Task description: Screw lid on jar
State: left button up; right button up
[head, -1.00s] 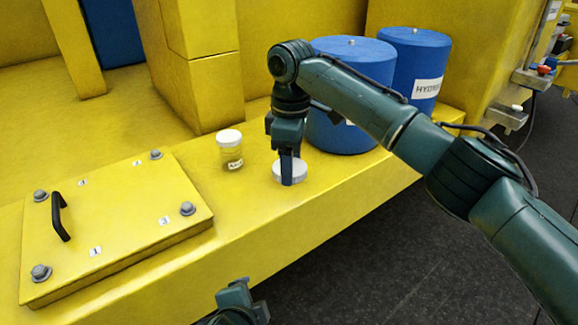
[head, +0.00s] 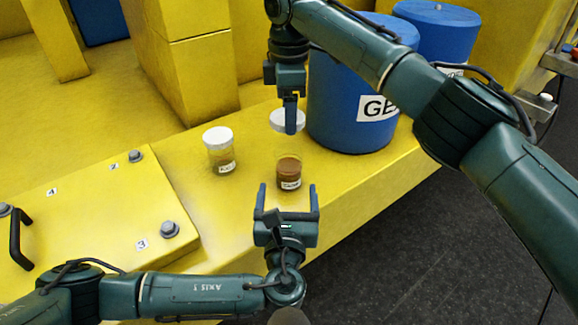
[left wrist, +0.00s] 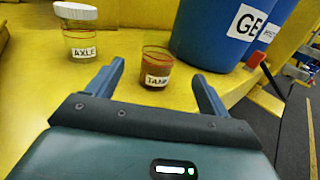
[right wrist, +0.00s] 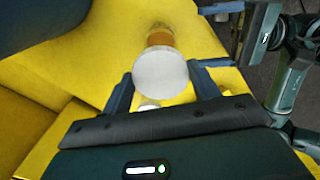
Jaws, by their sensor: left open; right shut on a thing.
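An open jar (head: 289,173) with brown contents and a white label stands on the yellow ledge; it also shows in the left wrist view (left wrist: 157,72), its label partly reading "TANK". My right gripper (head: 290,128) is shut on a white lid (head: 283,120) and holds it above and behind the jar. The lid shows as a white disc between the fingers in the right wrist view (right wrist: 160,75), with the jar (right wrist: 160,36) partly hidden beyond it. My left gripper (head: 287,190) is open, its fingers in front of the jar, pointing toward it and apart from it.
A second jar (head: 219,154) marked "AXLE", with a white lid on, stands left of the open jar. Blue drums (head: 345,120) stand behind on the right. A bolted yellow plate with a black handle (head: 19,240) lies at left. The ledge's front edge drops to dark floor.

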pick_arm(q)
jog(key=shift+s, duration=0.1)
pick_arm(e)
jog(key=shift+s, duration=0.15)
pick_arm(q)
jog(key=w, duration=1.2)
jog(key=shift+d, duration=0.15)
jog(key=shift+c, duration=0.3)
jog(key=c, duration=1.4)
pick_arm(e)
send_over(291, 146)
jog(key=s, duration=0.3)
jog(key=shift+w+a+f, duration=0.1)
jog(key=shift+w+f, duration=0.05)
jog(key=shift+f, duration=2.4)
jog(key=shift+f, duration=0.9)
jog(key=shift+f, duration=0.5)
pick_arm(q)
jog(key=shift+d, duration=0.1)
pick_arm(e)
jog(key=shift+f, duration=0.4)
